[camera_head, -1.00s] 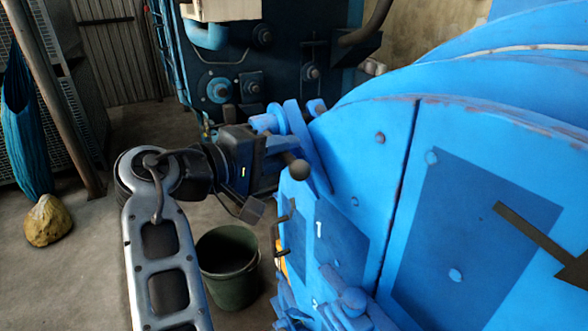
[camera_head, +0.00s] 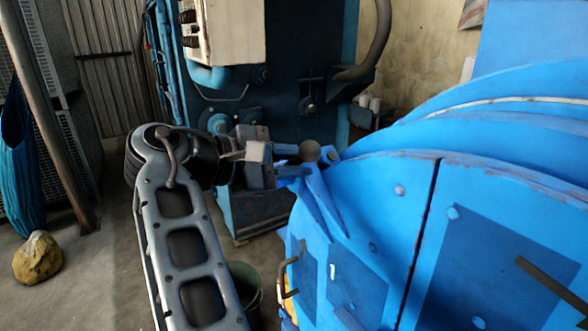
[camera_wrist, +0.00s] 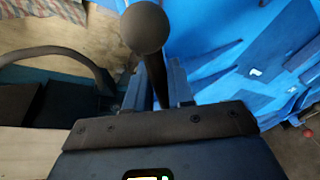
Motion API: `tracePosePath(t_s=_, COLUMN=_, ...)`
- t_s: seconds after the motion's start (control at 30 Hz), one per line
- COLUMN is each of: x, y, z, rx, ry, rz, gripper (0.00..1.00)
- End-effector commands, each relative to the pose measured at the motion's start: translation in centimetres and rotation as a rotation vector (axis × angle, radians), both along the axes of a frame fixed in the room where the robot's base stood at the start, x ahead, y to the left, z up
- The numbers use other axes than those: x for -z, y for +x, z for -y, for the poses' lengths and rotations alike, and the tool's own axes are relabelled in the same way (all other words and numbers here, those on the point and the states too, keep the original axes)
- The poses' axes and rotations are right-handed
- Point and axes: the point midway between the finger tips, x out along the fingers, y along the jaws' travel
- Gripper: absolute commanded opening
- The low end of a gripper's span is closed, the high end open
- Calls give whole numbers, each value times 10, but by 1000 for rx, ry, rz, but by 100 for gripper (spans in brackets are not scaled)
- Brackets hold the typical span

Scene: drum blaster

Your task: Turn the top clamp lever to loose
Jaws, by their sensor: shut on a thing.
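The top clamp lever is a dark rod with a round ball knob (camera_head: 310,151) at the upper left edge of the blue drum machine (camera_head: 385,215). In the wrist view the knob (camera_wrist: 145,27) stands beyond the fingers and its dark rod (camera_wrist: 155,78) runs down between them. My gripper (camera_head: 288,168) is shut on the lever rod, just below and left of the knob in the head view; the wrist view also shows the gripper (camera_wrist: 160,92). The lever's pivot is mostly hidden behind my gripper and the blue bracket (camera_head: 320,200).
A second machine with a pale box (camera_head: 225,30) stands behind. A dark bucket (camera_head: 245,285) is on the floor, partly hidden by my arm. A yellowish rock-like lump (camera_head: 38,258) lies at the left. A bent handle (camera_head: 287,270) juts from the drum machine's front.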

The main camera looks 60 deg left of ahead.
Motion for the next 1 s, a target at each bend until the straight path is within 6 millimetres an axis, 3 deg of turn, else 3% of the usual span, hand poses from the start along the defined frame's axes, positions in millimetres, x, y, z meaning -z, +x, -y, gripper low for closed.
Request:
tracePosePath(t_s=0.7, x=-4, y=0, z=-3, rx=-3, ry=-72, rz=-6, gripper=0)
tracePosePath(t_s=0.73, x=-4, y=0, z=-3, rx=-3, ry=-72, rz=-6, gripper=24)
tracePosePath(t_s=0.9, x=-4, y=0, z=-3, rx=-2, ry=-72, rz=-6, gripper=41)
tracePosePath(t_s=1.0, x=-4, y=0, z=-3, rx=-2, ry=-72, rz=-6, gripper=42)
